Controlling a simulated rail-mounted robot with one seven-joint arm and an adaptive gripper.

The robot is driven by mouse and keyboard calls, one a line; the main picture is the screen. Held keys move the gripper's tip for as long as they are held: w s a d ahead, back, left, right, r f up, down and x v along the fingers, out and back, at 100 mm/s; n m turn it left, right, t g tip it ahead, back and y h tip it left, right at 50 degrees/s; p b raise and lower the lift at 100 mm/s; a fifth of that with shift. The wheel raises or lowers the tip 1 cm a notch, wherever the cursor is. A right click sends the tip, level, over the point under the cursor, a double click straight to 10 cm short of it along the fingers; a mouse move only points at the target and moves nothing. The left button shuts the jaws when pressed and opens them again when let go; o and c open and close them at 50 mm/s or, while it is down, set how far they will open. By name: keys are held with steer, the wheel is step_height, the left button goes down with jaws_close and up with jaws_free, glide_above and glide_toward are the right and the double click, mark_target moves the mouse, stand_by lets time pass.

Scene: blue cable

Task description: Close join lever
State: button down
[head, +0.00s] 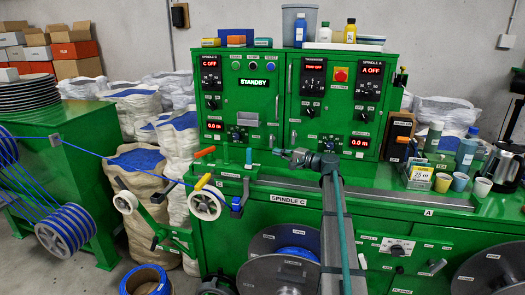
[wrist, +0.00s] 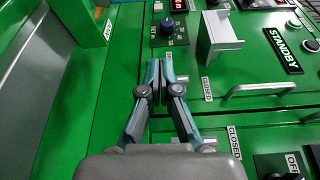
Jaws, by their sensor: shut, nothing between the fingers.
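My gripper (wrist: 158,64) is shut and empty in the wrist view, its two grey-teal fingers together over a green surface. In the head view my gripper (head: 277,152) is in front of the green machine, above the bench ledge and left of my arm. Several levers stand to its left in the head view: an orange-tipped lever (head: 205,152), a yellow-tipped lever (head: 203,182) and a teal upright one (head: 248,157). I cannot read which is the join lever. In the wrist view a grey bracket-like handle (wrist: 220,38) stands right of the fingertips, apart from them.
A STANDBY display (head: 253,82) is on the machine front. The blue cable (head: 85,160) runs from the left spool past a white pulley (head: 206,204). Cups (head: 460,181) stand at right.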

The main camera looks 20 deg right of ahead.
mark_target(249, 157)
steer(key=w+a+p, duration=0.1)
steer(key=w+a, duration=0.1)
steer(key=w+a+p, duration=0.1)
steer(key=a, duration=0.2)
steer(key=w+a+p, duration=0.2)
steer(key=shift+w+a+r, duration=0.15)
steer(key=shift+w, duration=0.15)
steer(key=shift+s+a, duration=0.3)
